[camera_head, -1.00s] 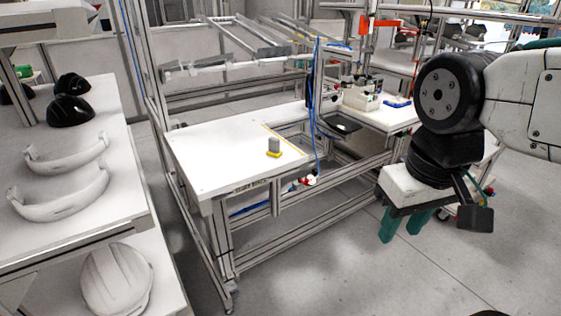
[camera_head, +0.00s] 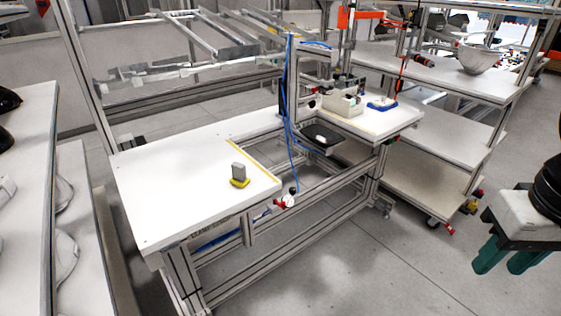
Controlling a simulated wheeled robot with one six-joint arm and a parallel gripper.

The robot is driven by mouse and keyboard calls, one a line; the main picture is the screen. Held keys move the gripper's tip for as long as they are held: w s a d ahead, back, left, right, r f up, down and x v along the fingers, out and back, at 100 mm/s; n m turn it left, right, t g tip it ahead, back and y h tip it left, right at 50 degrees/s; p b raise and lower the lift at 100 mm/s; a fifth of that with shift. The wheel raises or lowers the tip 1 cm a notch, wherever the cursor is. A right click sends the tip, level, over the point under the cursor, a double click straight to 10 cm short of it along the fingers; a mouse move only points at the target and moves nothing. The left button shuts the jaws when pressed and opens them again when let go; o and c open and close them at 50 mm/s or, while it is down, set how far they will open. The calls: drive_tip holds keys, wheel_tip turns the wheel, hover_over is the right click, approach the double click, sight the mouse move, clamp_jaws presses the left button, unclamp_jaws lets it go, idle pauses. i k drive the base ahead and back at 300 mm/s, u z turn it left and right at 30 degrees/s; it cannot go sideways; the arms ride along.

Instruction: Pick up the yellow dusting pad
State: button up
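The yellow dusting pad (camera_head: 240,182) lies on the white workbench (camera_head: 165,205), near its right edge. It has a yellow base and a grey block-shaped handle standing up from it. My gripper (camera_head: 507,257) is at the far right of the view, well apart from the pad and the bench. Its two green fingers point down and stand apart with nothing between them. Part of my arm is cut off by the right edge.
Shelves (camera_head: 30,180) with helmet parts stand at the left. Behind the bench, a second table (camera_head: 385,122) holds a beige box and a blue item. A blue hose (camera_head: 291,110) hangs beside the bench. A wheeled shelf rack (camera_head: 440,165) stands at right. Floor in front is clear.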

sight(240, 178)
drive_tip(key=z, duration=0.25)
drive_tip(key=i, duration=0.8)
drive_tip(key=u, duration=0.6)
drive_tip(key=i, duration=0.55)
drive_tip(key=u, duration=0.5)
